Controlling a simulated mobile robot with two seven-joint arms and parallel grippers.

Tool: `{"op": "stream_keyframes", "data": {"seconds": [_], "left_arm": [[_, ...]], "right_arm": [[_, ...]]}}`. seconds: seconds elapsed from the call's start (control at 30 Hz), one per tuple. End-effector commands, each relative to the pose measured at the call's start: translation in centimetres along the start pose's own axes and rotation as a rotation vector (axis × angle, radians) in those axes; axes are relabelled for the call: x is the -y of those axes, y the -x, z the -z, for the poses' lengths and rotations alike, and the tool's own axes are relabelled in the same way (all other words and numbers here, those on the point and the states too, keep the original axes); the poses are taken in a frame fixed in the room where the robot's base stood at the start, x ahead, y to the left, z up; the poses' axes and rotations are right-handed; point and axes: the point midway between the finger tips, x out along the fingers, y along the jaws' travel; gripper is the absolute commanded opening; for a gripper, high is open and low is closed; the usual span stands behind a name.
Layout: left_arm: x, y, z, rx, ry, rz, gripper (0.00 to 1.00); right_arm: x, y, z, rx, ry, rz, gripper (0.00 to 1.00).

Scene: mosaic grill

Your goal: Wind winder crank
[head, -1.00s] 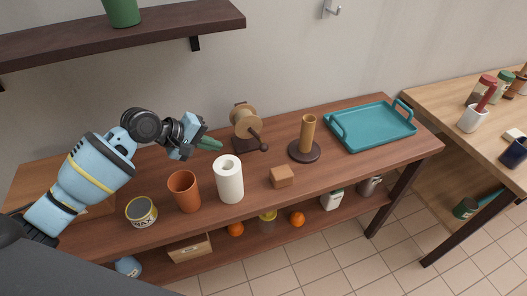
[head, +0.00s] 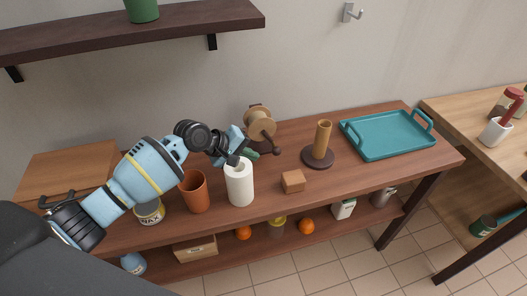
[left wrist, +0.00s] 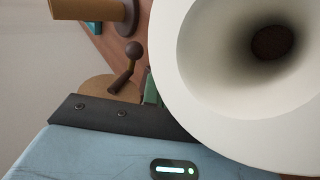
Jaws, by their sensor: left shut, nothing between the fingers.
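The winder (head: 259,122), a tan wooden spool on a dark stand, stands at the back of the brown workbench (head: 400,167). Its dark crank (head: 271,141) points down and to the right and ends in a round knob. My left gripper (head: 250,153), with green fingertips, is shut and empty, just below the spool and left of the knob. I see a small gap between fingertips and knob. My right gripper is not in view.
A wooden block (head: 293,182), a post on a round base (head: 322,140) and a teal tray (head: 375,151) are to the right.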

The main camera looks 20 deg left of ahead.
Motion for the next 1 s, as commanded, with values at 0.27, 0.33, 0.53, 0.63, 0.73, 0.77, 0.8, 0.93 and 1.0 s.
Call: {"op": "stream_keyframes", "data": {"seconds": [0.27,0.33,0.53,0.63,0.73,0.77,0.8,0.93,1.0], "left_arm": [[-2.1,-2.7,0.1,0.0,0.0,0.001,0.0],[-2.4,-3.0,0.1,-0.001,0.0,0.0,0.0],[-2.5,-3.2,0.1,-0.001,0.001,0.0,0.0],[-2.5,-3.2,0.1,-0.001,0.001,0.0,0.0],[-2.5,-3.2,0.1,0.0,0.001,0.0,0.0],[-2.6,-3.2,0.1,0.0,0.001,0.0,0.0],[-2.6,-3.2,0.1,0.0,0.001,0.0,0.0],[-3.1,-3.4,-0.1,0.0,0.001,-0.003,0.0],[-3.3,-3.5,-0.1,-0.001,0.0,-0.004,0.0]], "right_arm": [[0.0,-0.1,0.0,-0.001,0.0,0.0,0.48],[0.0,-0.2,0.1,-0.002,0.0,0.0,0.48],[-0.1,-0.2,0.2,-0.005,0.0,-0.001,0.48],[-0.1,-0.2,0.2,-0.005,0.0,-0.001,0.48],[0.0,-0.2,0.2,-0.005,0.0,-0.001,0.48],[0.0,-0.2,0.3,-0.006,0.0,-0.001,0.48],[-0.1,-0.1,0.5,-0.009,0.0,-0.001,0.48],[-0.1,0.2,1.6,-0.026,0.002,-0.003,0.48],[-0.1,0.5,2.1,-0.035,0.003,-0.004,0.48]]}}
